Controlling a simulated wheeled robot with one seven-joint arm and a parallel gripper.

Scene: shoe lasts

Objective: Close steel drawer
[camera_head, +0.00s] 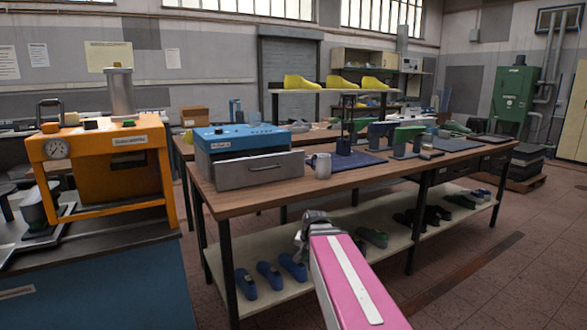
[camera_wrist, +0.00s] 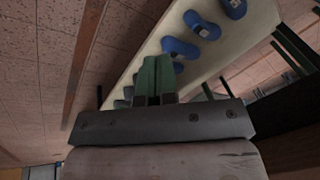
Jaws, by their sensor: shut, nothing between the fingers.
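The steel drawer (camera_head: 262,172) is in the blue-topped unit (camera_head: 238,138) on the wooden workbench in the head view. Its grey front with a small handle stands out toward me from the blue housing, so the drawer looks pulled out. My gripper (camera_head: 305,240) is at the end of my pink arm, in front of and below the bench top, lower than the drawer and apart from it. In the wrist view its green fingers (camera_wrist: 155,78) are together and empty, over the floor and lower shelf. The drawer does not show in the wrist view.
Blue shoe lasts (camera_head: 269,275) lie on the lower shelf (camera_head: 345,250), also in the wrist view (camera_wrist: 181,48). An orange machine (camera_head: 103,165) stands left. Floor at right is open.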

